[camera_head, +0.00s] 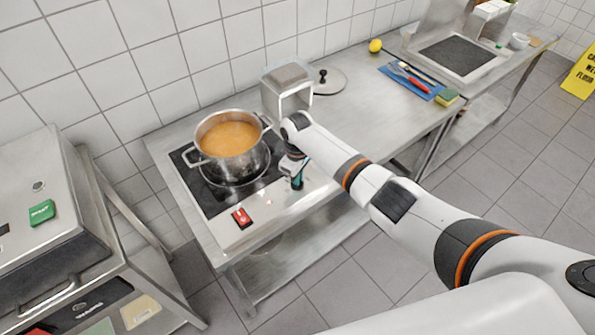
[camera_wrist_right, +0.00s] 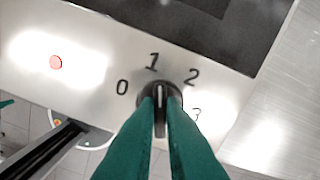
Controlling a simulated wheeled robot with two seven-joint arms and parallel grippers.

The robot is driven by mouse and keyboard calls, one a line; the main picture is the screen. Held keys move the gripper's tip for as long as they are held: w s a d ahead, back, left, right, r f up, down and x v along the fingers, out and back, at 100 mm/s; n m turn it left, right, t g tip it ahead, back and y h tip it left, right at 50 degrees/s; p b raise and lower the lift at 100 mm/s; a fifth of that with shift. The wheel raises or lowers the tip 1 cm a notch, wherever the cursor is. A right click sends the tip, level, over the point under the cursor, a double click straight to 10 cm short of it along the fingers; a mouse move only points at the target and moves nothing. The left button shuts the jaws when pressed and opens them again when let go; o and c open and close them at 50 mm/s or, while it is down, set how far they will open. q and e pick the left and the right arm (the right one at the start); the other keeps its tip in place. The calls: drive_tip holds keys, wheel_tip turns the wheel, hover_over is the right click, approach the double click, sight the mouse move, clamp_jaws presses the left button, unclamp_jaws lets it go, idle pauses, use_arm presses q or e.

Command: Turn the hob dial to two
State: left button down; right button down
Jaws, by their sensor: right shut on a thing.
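The hob (camera_head: 211,203) has a black glass top and a steel front panel. Its dark round dial (camera_wrist_right: 160,92) sits on that panel in the right wrist view, with the numbers 0, 1, 2 and 3 around it. The dial's pale line points straight up in that view, between 1 and 2 and closer to 1. My right gripper (camera_head: 297,182) is at the hob's front panel, its green fingers (camera_wrist_right: 161,125) shut on the dial from both sides. The fingers cover the dial's lower part.
A steel pot (camera_head: 228,147) of orange soup stands on the hob. A red switch (camera_head: 241,217) is on the front panel. A steel container (camera_head: 286,90) and a lid (camera_head: 328,82) are behind. A blue mat (camera_head: 412,83) with utensils lies further right.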

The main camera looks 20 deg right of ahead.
drive_tip(key=m+p, duration=0.2)
drive_tip(key=m, duration=0.3)
drive_tip(key=shift+r+m, duration=0.1)
drive_tip(key=shift+m, duration=0.2)
drive_tip(key=shift+m+p, duration=0.75)
drive_tip(key=shift+m, duration=1.45)
drive_tip(key=c, duration=1.5)
unclamp_jaws()
drive_tip(key=shift+c, duration=0.2)
drive_tip(key=shift+r, duration=0.2)
wheel_tip(320, 180, up, 12)
drive_tip(key=shift+f+b, duration=0.25)
drive_tip(key=shift+b, duration=0.05)
